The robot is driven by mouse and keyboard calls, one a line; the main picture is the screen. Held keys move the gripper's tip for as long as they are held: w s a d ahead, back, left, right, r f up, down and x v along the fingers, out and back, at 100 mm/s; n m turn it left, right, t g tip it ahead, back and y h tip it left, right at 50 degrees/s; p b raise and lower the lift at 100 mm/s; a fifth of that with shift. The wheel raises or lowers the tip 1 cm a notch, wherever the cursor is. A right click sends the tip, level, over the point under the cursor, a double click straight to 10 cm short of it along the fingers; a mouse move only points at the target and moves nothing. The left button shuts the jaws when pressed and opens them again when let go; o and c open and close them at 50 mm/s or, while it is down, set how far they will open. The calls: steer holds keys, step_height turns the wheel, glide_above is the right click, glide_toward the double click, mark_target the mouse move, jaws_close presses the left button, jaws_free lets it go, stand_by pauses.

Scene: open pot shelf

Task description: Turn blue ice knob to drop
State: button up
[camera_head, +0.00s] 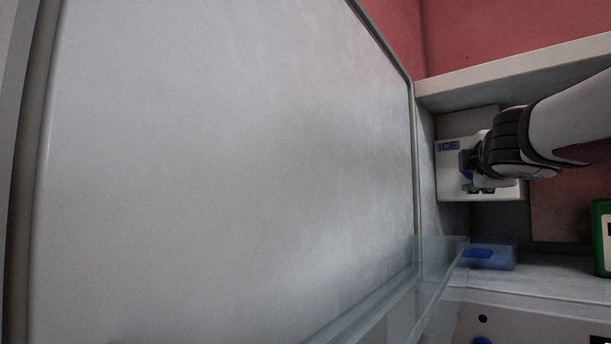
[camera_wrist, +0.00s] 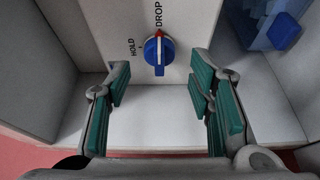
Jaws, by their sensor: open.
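The blue ice knob (camera_wrist: 158,50) is on the white panel of the ice box in the wrist view. Its red-tipped pointer points up towards the word DROP; HOLD is printed to its left. In the head view the white box marked ICE (camera_head: 449,180) stands in the shelf corner, and my gripper (camera_head: 474,164) is in front of it, hiding most of the knob. In the wrist view my gripper (camera_wrist: 160,82) is open with teal finger pads on either side and nothing between them. The knob lies just beyond the fingertips, with no visible contact.
A translucent blue container (camera_head: 502,255) sits on the shelf below the box; its blue part also shows at upper right in the wrist view (camera_wrist: 283,31). A green item (camera_head: 602,238) stands at the right edge. A large pale panel (camera_head: 230,170) fills the left.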

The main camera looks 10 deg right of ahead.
steer(key=v, duration=0.9)
steer(key=shift+f, duration=0.15)
steer(key=s+a+f+m+g+y, duration=0.2)
steer(key=s+f+m+g, duration=0.25)
steer(key=f, duration=0.75)
steer(key=s+a+f+m+g+y, duration=0.1)
steer(key=s+a+f+m+g, duration=0.4)
steer(key=f, duration=0.7)
steer(key=s+a+f+m+g+y, duration=0.1)
steer(key=s+a+f+g+y, duration=0.2)
steer(key=s+a+f, duration=0.45)
steer(key=s+a+f+m+g+y, duration=0.2)
steer(key=s+a+f+g+y, duration=0.15)
steer(key=s+f, duration=0.65)
step_height(320, 180, up, 31)
steer(key=t+p, duration=0.4)
steer(key=p, duration=2.3)
steer(key=shift+s+t, duration=0.2)
steer(key=shift+t, duration=0.1)
